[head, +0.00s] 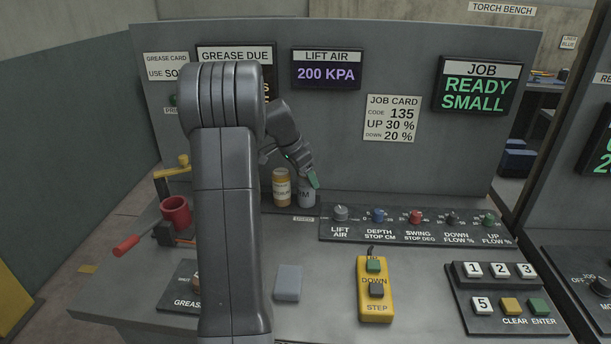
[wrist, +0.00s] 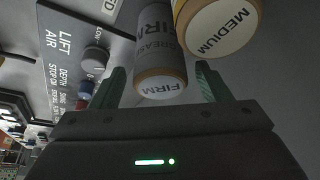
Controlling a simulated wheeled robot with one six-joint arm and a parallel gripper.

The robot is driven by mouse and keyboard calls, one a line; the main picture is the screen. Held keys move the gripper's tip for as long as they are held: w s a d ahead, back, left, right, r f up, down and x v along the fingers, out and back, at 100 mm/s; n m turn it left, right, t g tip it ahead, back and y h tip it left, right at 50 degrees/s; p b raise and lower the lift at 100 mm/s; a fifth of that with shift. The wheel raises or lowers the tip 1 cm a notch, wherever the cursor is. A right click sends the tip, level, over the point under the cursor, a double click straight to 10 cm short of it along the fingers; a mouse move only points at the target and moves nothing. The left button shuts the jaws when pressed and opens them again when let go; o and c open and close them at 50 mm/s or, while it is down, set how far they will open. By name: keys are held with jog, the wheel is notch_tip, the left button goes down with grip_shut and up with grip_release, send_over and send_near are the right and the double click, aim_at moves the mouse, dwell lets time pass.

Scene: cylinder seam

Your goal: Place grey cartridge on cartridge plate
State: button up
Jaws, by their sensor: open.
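The grey cartridge (head: 307,196) stands upright at the back of the bench, just left of the knob panel. In the wrist view it is the grey cylinder marked FIRM (wrist: 160,62), with a tan-rimmed end. My gripper (head: 312,180) is at the grey cartridge, its green finger partly covering it. In the wrist view my gripper (wrist: 160,74) is open, one finger on each side of the cartridge's labelled end. I cannot tell whether the fingers touch it. A dark plate marked GREASE (head: 179,299) lies at the front left, partly hidden by my arm; I cannot tell if it is the cartridge plate.
An orange MEDIUM cartridge (head: 282,187) stands close to the left of the grey one and also shows in the wrist view (wrist: 217,27). The knob panel (head: 415,239) is close on the right. A yellow pendant (head: 375,305), keypad (head: 507,315) and grey block (head: 288,283) lie in front.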

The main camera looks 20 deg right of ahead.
jog(key=v, duration=1.1)
jog(key=shift+r, duration=0.3)
jog(key=shift+s+a, duration=0.1)
jog(key=shift+a, duration=0.05)
